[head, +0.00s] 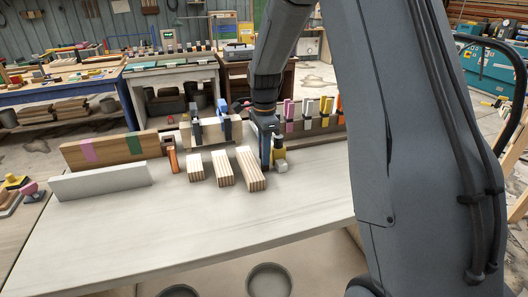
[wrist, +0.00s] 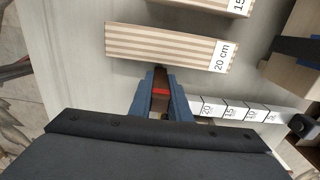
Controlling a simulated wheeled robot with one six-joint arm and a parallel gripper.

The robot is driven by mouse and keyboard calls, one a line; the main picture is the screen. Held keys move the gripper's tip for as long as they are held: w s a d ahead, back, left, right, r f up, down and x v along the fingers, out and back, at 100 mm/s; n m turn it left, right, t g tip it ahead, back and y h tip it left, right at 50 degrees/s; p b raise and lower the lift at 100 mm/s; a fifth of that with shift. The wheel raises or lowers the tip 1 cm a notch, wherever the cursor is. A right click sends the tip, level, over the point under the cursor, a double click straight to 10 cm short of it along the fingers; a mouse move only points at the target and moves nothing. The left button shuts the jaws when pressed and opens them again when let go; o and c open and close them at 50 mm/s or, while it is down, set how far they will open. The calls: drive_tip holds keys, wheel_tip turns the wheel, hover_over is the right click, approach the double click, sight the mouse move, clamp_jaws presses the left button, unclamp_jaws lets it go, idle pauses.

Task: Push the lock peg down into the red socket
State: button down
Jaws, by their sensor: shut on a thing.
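My gripper (wrist: 161,92) points down over the bench in the wrist view. Its two blue-grey fingers are shut on a narrow dark piece with a red band (wrist: 160,92). I cannot tell whether this is the lock peg, or whether the red belongs to the socket. The piece's lower end is hidden. In the head view my gripper (head: 267,160) is low at the bench's back right, just right of the longest striped block. A white scale bar (wrist: 235,108) marked 20, 15, 10, 5 runs right from the fingers and ends in a dark knob (wrist: 301,125).
Three striped wood blocks, the longest (head: 250,168) nearest my gripper, stand on the bench (head: 170,235). A block marked 20 cm (wrist: 170,47) lies just beyond the fingers. A pale plank (head: 100,181) and a striped board (head: 110,149) stand left. The bench front is clear.

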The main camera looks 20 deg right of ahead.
drive_tip(key=shift+f, duration=0.15)
drive_tip(key=c, duration=1.7)
unclamp_jaws()
drive_tip(key=shift+o, duration=0.2)
